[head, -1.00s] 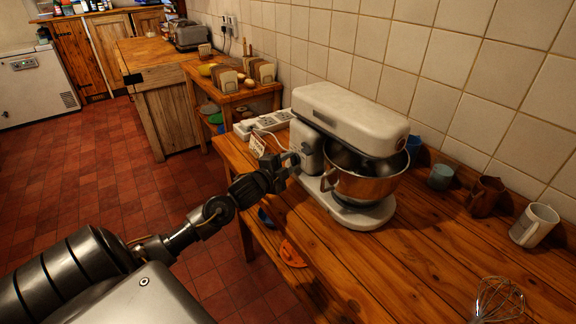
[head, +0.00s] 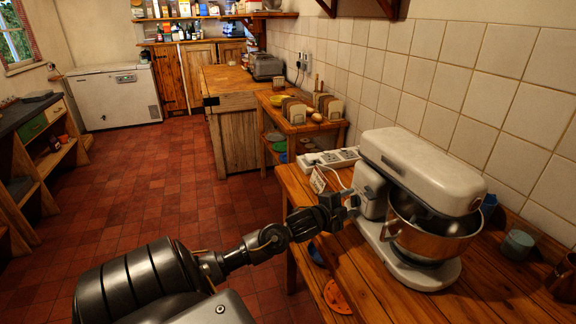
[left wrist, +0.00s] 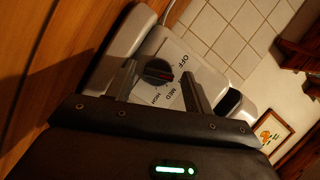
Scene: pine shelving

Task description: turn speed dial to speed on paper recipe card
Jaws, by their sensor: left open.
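The white stand mixer (head: 420,170) with a steel bowl (head: 432,232) stands on the wooden table. My left gripper (head: 349,203) is at the mixer's near left side. In the left wrist view its two open fingers (left wrist: 158,69) are either side of the dark speed dial (left wrist: 157,72), apart from it as far as I can tell. The dial plate shows OFF, MED and HIGH. A red mark is on the dial's lower right; which label it points at is unclear. A small paper card (head: 318,180) stands behind the gripper, its writing too small to read. My right gripper is not visible.
A white power strip (head: 330,158) lies behind the card. A blue-grey cup (head: 516,244) stands right of the mixer. Red tiled floor is open at left.

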